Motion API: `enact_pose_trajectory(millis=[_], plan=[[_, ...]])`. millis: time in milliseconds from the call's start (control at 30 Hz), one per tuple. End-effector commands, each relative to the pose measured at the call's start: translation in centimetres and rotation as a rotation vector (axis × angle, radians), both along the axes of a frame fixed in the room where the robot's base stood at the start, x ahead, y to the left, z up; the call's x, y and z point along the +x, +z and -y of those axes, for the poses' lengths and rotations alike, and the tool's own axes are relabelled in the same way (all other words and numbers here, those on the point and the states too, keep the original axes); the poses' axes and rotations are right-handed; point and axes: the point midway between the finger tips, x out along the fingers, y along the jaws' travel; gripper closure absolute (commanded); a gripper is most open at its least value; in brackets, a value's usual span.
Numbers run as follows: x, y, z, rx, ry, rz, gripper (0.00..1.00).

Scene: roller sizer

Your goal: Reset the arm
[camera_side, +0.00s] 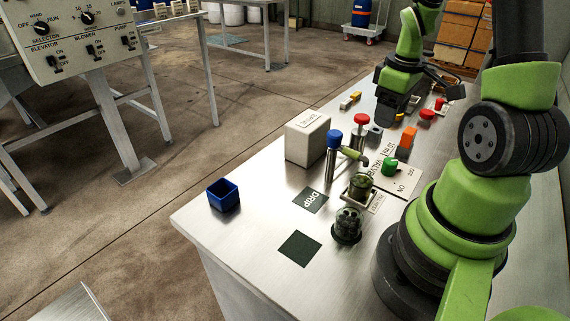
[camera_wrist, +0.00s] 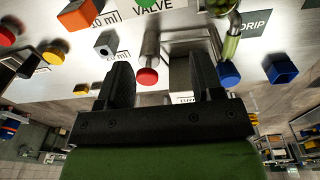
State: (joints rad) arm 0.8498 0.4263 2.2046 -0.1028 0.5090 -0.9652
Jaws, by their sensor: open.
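My gripper (camera_side: 446,82) is held above the far part of the metal bench (camera_side: 255,255), clear of the things on it. In the wrist view my gripper (camera_wrist: 164,70) has its two dark fingers spread wide, with nothing held between them. A red-topped post (camera_side: 361,121) stands on the bench; a red knob (camera_wrist: 147,76) shows between the fingers in the wrist view, behind them. The bench surface below my fingertips is partly hidden by my arm in the side view.
A dark square (camera_side: 299,248) lies bare at the front.

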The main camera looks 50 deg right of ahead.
Motion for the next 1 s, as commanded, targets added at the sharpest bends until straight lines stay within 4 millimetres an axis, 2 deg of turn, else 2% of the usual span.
enact_pose_trajectory(millis=[33,100,233,367,500,600,700,1000], plan=[[1.2,2.1,-1.4,-0.026,-0.011,0.043,0.40],[2.4,4.7,-3.8,-0.041,-0.047,0.106,0.40],[3.3,9.1,-8.8,-0.029,-0.115,0.235,0.40],[2.6,12.6,-13.9,0.038,-0.176,0.364,0.40],[0.4,15.1,-18.4,0.151,-0.226,0.472,0.40],[-1.2,16.0,-20.4,0.232,-0.252,0.516,0.40],[-2.4,16.5,-21.6,0.290,-0.269,0.538,0.40],[-3.1,16.7,-22.2,0.328,-0.285,0.545,0.40]])
